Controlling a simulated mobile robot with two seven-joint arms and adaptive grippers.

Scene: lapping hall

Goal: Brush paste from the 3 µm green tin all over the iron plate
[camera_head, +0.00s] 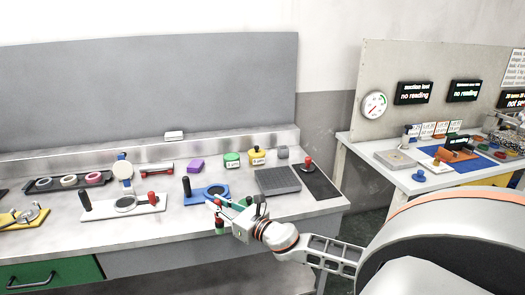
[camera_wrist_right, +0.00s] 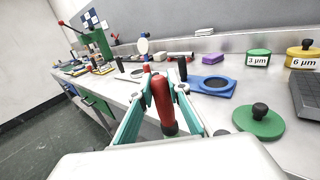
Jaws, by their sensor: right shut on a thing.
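My right gripper (camera_head: 225,205) is shut on a red-handled thing (camera_wrist_right: 162,100), held upright between its teal fingers near the bench's front edge. The held thing's lower end is mostly hidden. The green tin marked 3 µm (camera_wrist_right: 258,59) stands at the back of the bench and also shows in the head view (camera_head: 232,160). A green disc with a black knob (camera_wrist_right: 260,124) lies on the bench, right of the gripper in the wrist view. The dark grooved square plate (camera_head: 277,181) lies to the gripper's right, apart from it. My left gripper is not in view.
A yellow tin marked 6 µm (camera_head: 256,158) stands beside the green tin. A blue holder (camera_head: 207,194), a purple block (camera_head: 196,166) and a white board with handles (camera_head: 122,206) lie leftward. A red-knobbed piece (camera_head: 308,164) stands on a dark mat at right.

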